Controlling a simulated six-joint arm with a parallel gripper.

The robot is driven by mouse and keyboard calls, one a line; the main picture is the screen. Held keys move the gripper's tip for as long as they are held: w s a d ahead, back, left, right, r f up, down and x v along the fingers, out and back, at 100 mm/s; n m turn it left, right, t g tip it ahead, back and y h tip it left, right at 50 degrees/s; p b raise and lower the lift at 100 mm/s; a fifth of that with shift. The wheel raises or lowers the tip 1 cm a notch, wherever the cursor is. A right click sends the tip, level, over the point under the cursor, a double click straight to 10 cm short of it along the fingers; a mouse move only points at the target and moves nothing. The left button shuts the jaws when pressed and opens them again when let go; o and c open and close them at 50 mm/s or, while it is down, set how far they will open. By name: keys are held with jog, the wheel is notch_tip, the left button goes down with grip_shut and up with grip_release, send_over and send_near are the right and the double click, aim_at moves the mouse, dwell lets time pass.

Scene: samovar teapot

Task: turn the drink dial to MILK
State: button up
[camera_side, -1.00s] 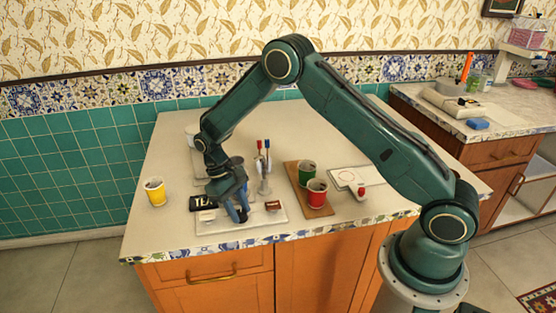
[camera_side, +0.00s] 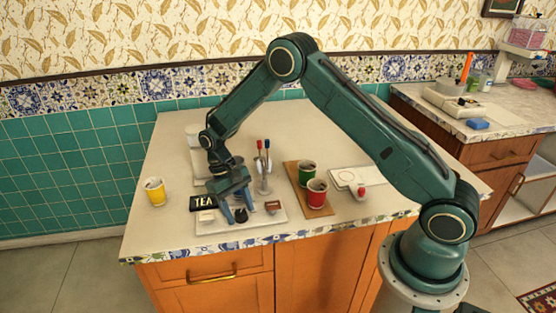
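The dial (camera_side: 241,215) is a small dark knob on a pale panel (camera_side: 262,222) near the front of the counter. Its pointing direction is too small to tell. A black sign reading TEA (camera_side: 203,202) stands at the panel's back left. A small white label (camera_side: 206,217) is left of the dial and a brown label (camera_side: 273,206) is right of it; I cannot read their words. My gripper (camera_side: 238,211) points down over the panel with its two blue-grey fingers apart. It is open and just above or behind the dial, with no visible hold on it.
A yellow cup (camera_side: 154,191) stands at the left. A holder with red and blue sticks (camera_side: 264,180) stands close right of my gripper. A green cup (camera_side: 307,173) and a red cup (camera_side: 317,193) stand on a brown board. The counter's front left is clear.

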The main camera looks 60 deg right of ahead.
jog(key=shift+r, duration=0.15)
jog(key=a+v, duration=0.1)
jog(key=v, duration=1.2)
jog(key=shift+w+d+r, duration=0.15)
jog(key=shift+d+r, duration=0.1)
jog(key=shift+d, duration=0.25)
